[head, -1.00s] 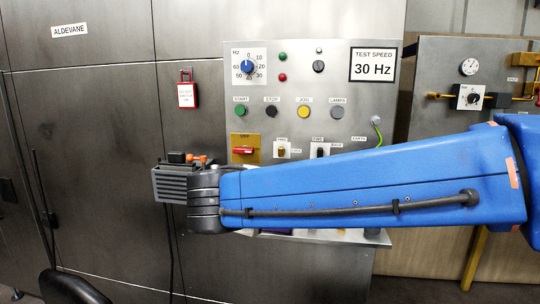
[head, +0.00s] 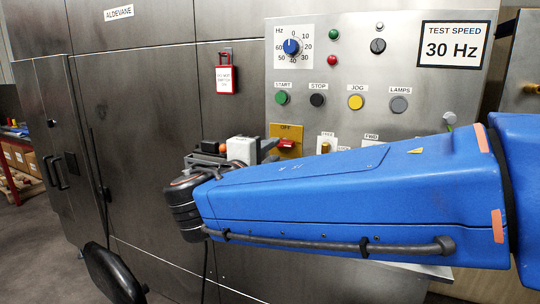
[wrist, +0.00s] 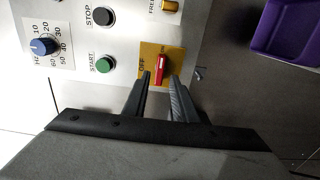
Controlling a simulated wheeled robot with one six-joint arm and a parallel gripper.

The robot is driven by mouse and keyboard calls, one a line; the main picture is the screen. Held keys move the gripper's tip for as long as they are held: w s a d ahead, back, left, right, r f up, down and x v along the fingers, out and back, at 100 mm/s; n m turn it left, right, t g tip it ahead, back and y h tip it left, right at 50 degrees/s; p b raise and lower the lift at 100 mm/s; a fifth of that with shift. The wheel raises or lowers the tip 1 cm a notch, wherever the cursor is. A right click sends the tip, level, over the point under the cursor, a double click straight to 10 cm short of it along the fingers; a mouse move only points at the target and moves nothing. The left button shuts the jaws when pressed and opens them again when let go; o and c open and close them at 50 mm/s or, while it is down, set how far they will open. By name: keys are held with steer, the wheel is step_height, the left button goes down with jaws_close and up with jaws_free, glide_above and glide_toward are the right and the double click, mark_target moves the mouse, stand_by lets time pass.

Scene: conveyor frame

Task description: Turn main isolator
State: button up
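The main isolator is a red handle (head: 287,144) on a yellow plate (head: 273,131) marked OFF at its top edge. In the head view the handle lies roughly level, partly hidden by my arm. In the wrist view the red handle (wrist: 161,68) stands upright in the picture on its yellow plate (wrist: 149,49), with OFF to its left. My gripper (wrist: 160,78) is open, its two dark fingers apart at the near end of the handle, one on each side. I cannot tell whether they touch it.
The panel holds a blue Hz knob (head: 291,46), START (head: 281,98), STOP (head: 317,100), JOG (head: 355,102) and LAMPS (head: 399,104) buttons. A red padlock tag (head: 227,75) hangs to the left. A purple bin (wrist: 287,40) shows in the wrist view.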

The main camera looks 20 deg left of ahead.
mark_target(281, 145)
steer(key=shift+w+d, duration=0.2)
steer(key=shift+w, duration=2.4)
jaws_close()
steer(key=n, duration=0.9)
steer(key=shift+n, duration=0.4)
steer(key=n, duration=0.3)
steer(key=shift+f, duration=0.1)
steer(key=n, duration=0.4)
steer(key=shift+n, duration=0.4)
jaws_free()
steer(key=shift+o, duration=1.2)
